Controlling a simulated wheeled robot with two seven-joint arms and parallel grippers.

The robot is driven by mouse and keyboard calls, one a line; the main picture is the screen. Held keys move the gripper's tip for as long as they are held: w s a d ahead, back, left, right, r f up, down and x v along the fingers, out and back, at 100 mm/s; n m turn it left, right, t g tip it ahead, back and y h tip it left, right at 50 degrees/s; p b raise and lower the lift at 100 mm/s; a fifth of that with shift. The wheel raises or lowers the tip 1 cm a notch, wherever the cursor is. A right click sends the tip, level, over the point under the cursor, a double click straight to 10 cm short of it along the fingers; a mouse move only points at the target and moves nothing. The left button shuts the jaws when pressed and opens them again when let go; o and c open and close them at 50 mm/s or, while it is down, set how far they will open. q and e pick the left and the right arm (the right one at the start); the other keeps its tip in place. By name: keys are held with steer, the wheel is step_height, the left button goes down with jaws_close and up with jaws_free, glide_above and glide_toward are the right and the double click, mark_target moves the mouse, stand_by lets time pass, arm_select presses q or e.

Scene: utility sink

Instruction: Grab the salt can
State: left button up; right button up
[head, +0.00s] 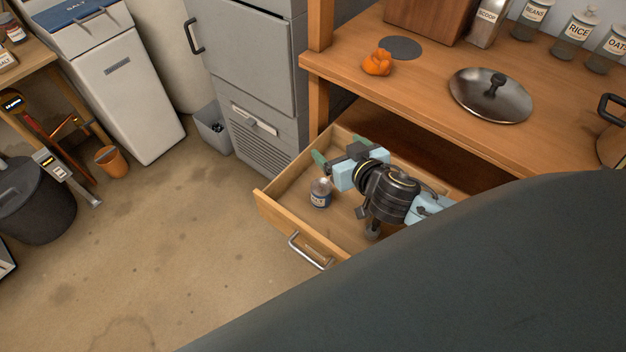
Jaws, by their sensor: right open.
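A small can with a blue label (320,192) stands upright inside the open wooden drawer (275,212), in its left part. Its label is too small to read, so I cannot tell for sure that it is the salt can. My right gripper (337,151) is over the drawer, behind and slightly right of the can. Its greenish fingers are spread apart with nothing between them. The can looks apart from the fingers. My left gripper is not in view.
The drawer's walls and front handle (308,252) surround the can. The wooden counter (440,95) above holds a metal lid (491,96), an orange lump (377,63) and labelled jars (575,38). A grey cabinet (245,60) stands left of the drawer.

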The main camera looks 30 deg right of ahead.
steer(key=b, duration=0.6)
glide_above(325, 193)
steer(key=s, duration=0.5)
step_height(325, 193, down, 8)
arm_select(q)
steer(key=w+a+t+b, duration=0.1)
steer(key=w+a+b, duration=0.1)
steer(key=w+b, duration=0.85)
arm_select(e)
steer(key=f, duration=0.5)
steer(key=f+b, duration=0.1)
steer(key=f, duration=0.4)
steer(key=f+b, duration=0.1)
steer(key=f, duration=0.5)
steer(key=shift+w+a, duration=0.15)
steer(key=shift+w, duration=0.25)
steer(key=b+x, duration=0.2)
steer(key=x, duration=0.4)
steer(key=shift+s, duration=0.1)
steer(key=shift+w+f, duration=0.2)
steer(key=shift+w, duration=0.3)
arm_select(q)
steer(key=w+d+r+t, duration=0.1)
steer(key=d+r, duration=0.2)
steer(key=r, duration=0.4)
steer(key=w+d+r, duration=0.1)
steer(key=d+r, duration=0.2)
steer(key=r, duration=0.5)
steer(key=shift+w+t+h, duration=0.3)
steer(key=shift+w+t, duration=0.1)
